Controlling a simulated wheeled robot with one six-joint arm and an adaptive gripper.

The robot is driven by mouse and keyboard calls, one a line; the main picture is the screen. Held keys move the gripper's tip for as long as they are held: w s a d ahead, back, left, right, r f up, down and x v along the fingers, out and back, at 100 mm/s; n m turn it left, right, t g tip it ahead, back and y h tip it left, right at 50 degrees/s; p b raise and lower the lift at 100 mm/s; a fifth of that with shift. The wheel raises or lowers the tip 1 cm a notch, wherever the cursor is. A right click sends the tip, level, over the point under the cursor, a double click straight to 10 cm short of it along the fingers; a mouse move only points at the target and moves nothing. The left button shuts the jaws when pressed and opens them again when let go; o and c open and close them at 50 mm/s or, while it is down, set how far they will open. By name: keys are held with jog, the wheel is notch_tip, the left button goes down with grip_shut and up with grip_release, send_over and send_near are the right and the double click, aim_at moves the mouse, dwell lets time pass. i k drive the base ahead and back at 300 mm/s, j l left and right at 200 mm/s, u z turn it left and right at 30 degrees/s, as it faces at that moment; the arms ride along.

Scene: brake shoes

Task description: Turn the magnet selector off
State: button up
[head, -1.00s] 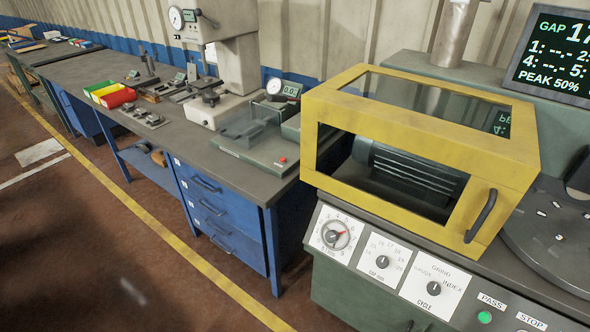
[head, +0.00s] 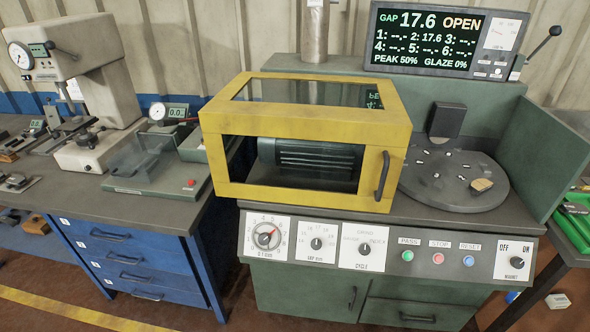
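The magnet selector (head: 517,262) is a black rotary knob on a white plate at the right end of the machine's front panel. The plate reads OFF at upper left, ON at upper right and MAGNET below. The knob's pointer is too small to read with certainty. The round dark magnet table (head: 453,192) sits above the panel, with a tan brake shoe (head: 482,185) lying near its right edge and small light marks on its top. My gripper is not in view.
A yellow-framed guard (head: 305,190) covers the motor left of the round table. Other dials, including the cycle knob (head: 364,249), and green, red and blue buttons (head: 438,258) line the panel. The display (head: 440,40) reads GAP 17.6 OPEN. A green tray (head: 575,222) stands at right.

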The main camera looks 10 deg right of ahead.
aim_at(517, 263)
jog(key=z, duration=1.35)
